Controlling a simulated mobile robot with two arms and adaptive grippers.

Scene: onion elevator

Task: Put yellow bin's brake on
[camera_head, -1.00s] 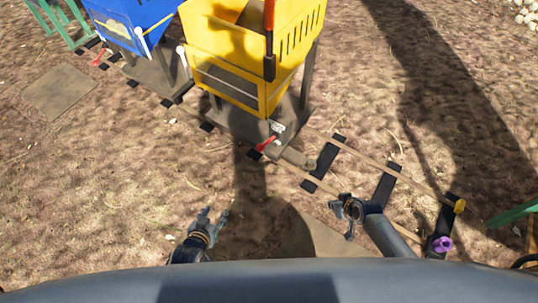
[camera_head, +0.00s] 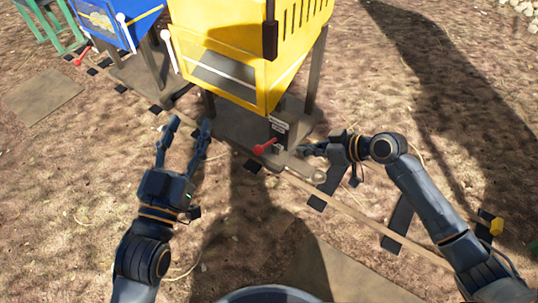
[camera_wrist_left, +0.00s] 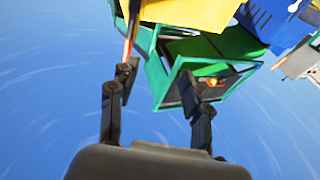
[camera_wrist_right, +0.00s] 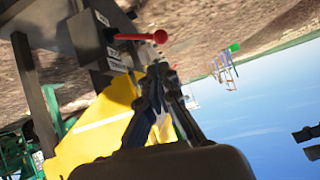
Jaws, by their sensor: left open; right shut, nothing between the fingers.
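The yellow bin (camera_head: 235,60) stands on a dark wheeled base (camera_head: 228,122) on rails. Its brake is a red-knobbed lever (camera_head: 262,149) beside a small labelled plate (camera_head: 279,125) at the base's front; in the right wrist view the red lever (camera_wrist_right: 142,38) sticks out beside the labels (camera_wrist_right: 115,58). My right gripper (camera_head: 306,150) is shut and empty, just right of the lever, apart from it in the head view. In the right wrist view its fingers (camera_wrist_right: 158,80) are together below the knob. My left gripper (camera_head: 190,128) is open and empty, left of the lever, in front of the base.
A blue bin (camera_head: 115,20) with its own red lever (camera_head: 84,58) stands to the left, and a green frame (camera_head: 45,25) beyond it. Wooden rails (camera_head: 350,212) with black sleepers run toward the lower right. Dirt ground in front is open.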

